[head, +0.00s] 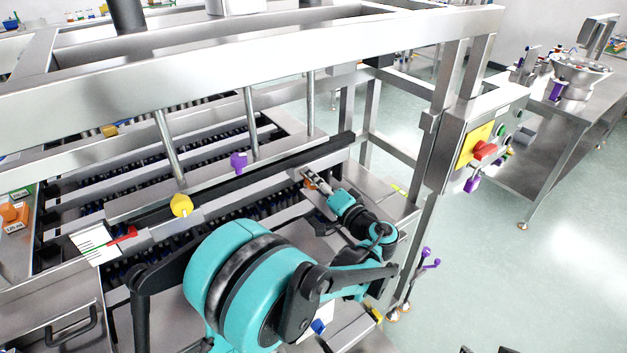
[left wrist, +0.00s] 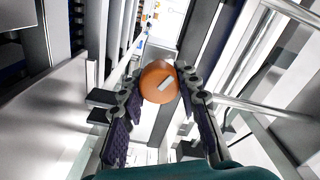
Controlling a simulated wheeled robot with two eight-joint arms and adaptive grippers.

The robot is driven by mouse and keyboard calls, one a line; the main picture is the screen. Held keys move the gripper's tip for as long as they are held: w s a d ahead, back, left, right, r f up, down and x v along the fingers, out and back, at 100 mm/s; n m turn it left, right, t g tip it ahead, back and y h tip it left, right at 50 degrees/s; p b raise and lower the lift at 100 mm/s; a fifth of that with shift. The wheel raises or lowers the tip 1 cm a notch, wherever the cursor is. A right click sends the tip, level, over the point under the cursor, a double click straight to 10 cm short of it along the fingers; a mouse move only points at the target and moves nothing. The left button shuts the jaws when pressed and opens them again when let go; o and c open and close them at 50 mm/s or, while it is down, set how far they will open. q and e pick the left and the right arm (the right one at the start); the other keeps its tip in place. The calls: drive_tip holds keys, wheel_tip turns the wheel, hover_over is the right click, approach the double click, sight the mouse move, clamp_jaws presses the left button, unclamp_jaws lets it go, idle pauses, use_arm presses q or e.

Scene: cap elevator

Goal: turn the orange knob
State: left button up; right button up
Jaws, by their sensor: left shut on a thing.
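In the head view my left gripper (head: 312,180) reaches to the steel plate at the right end of the conveyor. Only a small bit of the orange knob (head: 309,184) shows there, mostly hidden by the fingers. My right gripper does not show in either view.
A yellow knob (head: 181,206) and a purple knob (head: 238,162) stand along the black rail. A steel frame beam (head: 230,75) crosses above the conveyor. A control box (head: 478,140) with a red switch hangs at the right.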

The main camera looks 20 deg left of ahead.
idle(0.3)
use_arm(q)
drive_tip(key=o, duration=1.2)
drive_tip(key=shift+c, duration=0.2)
drive_tip(key=v, duration=1.2)
